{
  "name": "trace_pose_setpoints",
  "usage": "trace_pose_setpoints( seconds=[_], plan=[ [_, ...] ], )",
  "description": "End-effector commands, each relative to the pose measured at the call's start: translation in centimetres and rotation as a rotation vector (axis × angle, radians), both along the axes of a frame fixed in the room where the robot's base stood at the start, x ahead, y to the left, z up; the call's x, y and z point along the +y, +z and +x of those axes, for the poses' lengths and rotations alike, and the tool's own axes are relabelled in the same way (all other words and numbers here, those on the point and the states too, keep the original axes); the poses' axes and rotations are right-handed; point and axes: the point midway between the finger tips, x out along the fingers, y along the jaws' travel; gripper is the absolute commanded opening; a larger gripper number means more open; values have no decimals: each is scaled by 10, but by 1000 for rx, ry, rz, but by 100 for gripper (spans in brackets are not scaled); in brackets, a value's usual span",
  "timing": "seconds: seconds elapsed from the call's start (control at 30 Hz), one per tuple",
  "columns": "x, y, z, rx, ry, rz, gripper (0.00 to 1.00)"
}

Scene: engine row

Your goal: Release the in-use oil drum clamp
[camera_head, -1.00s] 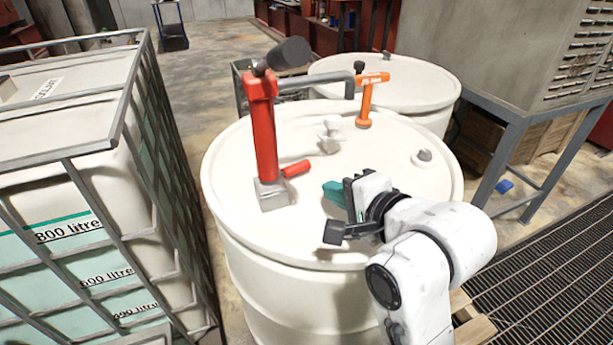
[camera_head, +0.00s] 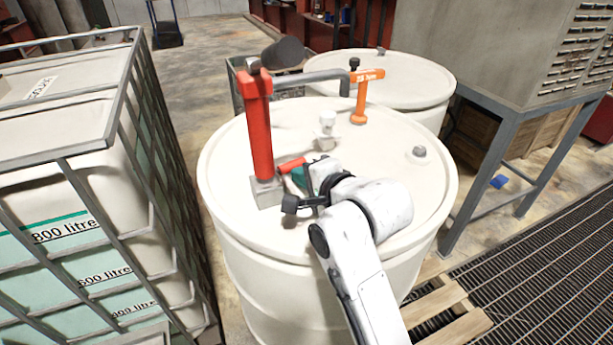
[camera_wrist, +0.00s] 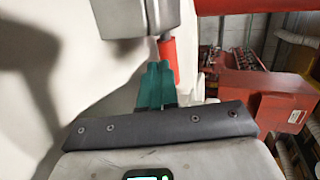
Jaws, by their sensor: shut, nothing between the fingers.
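A red clamp post (camera_head: 261,137) stands upright on a grey metal block (camera_head: 266,190) on the lid of the near white drum (camera_head: 400,210). A short red lever (camera_head: 291,164) sticks out to the right from its base. My gripper (camera_head: 297,177) is shut and empty, its teal fingertips beside the lever's free end. In the wrist view, the lever (camera_wrist: 167,50) hangs just beyond the teal fingertips (camera_wrist: 157,70), below the grey block (camera_wrist: 135,15); I cannot tell whether they touch.
An orange clamp (camera_head: 364,95) stands farther back on the drum, near a white bung fitting (camera_head: 326,130). A second white drum (camera_head: 410,80) is behind. A caged tank (camera_head: 70,200) stands left; a grey cabinet (camera_head: 500,45) on a stand is right.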

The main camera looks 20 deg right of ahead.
Motion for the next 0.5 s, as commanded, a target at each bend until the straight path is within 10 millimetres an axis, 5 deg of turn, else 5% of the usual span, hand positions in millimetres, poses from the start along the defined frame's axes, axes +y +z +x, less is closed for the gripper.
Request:
trace_pose_setpoints(
  seconds=[0.5],
  plan=[
    [-2, 1, 4, 1, 47, 1, 0]
  ],
)
